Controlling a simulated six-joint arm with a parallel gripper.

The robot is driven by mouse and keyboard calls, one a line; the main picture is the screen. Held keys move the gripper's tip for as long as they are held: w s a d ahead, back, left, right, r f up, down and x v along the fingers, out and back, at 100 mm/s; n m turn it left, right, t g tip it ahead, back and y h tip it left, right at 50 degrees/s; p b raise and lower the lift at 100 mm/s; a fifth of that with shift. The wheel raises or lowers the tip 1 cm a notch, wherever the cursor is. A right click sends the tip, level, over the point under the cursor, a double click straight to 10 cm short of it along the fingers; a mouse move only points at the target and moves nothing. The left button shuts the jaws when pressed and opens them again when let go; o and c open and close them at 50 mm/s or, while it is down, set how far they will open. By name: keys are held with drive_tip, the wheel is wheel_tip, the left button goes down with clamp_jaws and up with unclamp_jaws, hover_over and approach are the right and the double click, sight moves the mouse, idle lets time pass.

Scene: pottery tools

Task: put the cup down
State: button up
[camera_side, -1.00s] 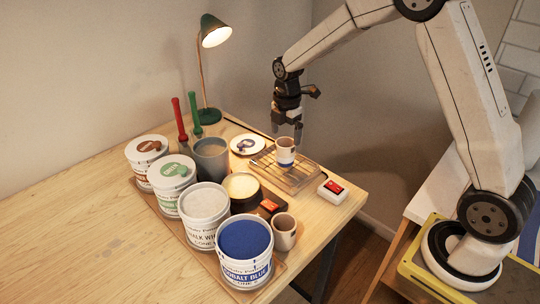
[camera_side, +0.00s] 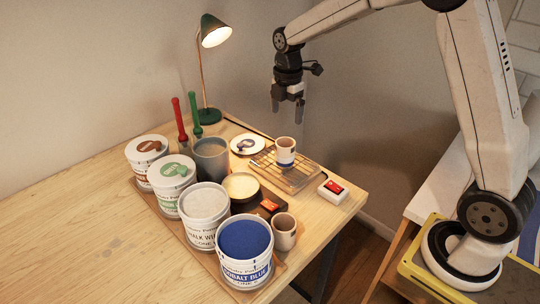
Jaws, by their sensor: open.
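The cup (camera_side: 285,151), pale with a blue band low on its side, stands upright on the wire rack (camera_side: 304,179) near the right side of the table. My gripper (camera_side: 288,108) is open and empty. It hangs above the cup, fingers pointing down, with a clear gap between the fingertips and the cup's rim.
Tubs of glaze, one open with cobalt blue (camera_side: 244,242), stand on a board at the front left. A plain cup (camera_side: 284,231) stands at their right. A small white box with a red top (camera_side: 333,190), a plate (camera_side: 247,144) and a lamp (camera_side: 209,115) are near the rack.

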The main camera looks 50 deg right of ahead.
drive_tip(key=s+a+f+m+t, duration=0.1)
drive_tip(key=s+a+f+m, duration=0.2)
drive_tip(key=s+m, duration=0.6)
drive_tip(key=s+a+f+m+t, duration=0.1)
drive_tip(key=s+a+f+m, duration=0.2)
drive_tip(key=s+m, duration=0.6)
drive_tip(key=shift+s+f+t, duration=0.3)
drive_tip(key=shift+s, duration=0.15)
